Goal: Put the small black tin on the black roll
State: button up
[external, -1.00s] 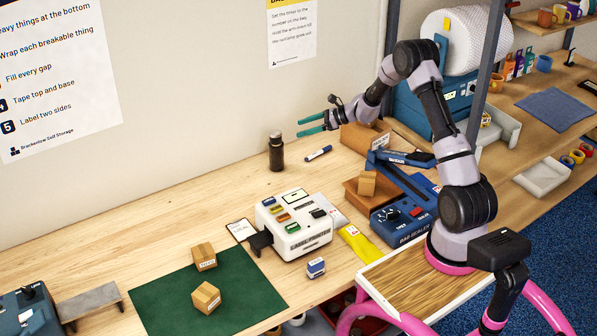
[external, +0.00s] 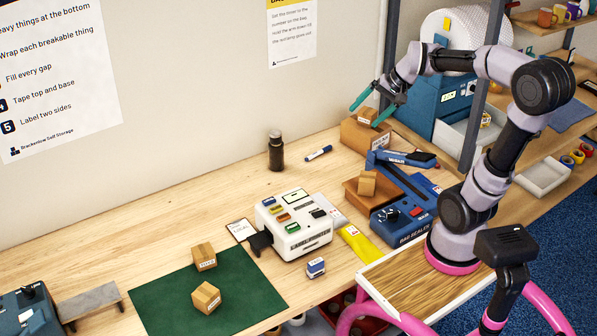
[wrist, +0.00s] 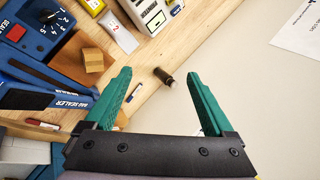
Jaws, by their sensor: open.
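A dark upright cylinder (external: 276,157) stands on the workbench near the wall, left of the marker pen. It looks like the black roll. A narrower dark piece (external: 276,134) sits on its top; it may be the small black tin, but it is too small to be sure. In the wrist view the dark cylinder (wrist: 162,76) shows beyond my fingertips, with a paler end. My gripper (external: 365,115) is open and empty, high to the right of the cylinder and apart from it. Its green fingers (wrist: 158,75) are spread in the wrist view.
A marker pen (external: 319,153) lies right of the cylinder. Cardboard boxes (external: 361,138) and the blue bag sealer (external: 403,216) stand at the right. A white label printer (external: 294,226) is in front. A green mat (external: 173,296) holds two small cartons. The bench left of the cylinder is clear.

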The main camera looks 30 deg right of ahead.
jog(key=s+d+n+t+h, duration=0.2)
jog(key=s+d+n, duration=0.2)
jog(key=s, duration=0.6)
jog(key=shift+r+h, duration=0.4)
jog(key=shift+d, duration=0.1)
dwell(0.3)
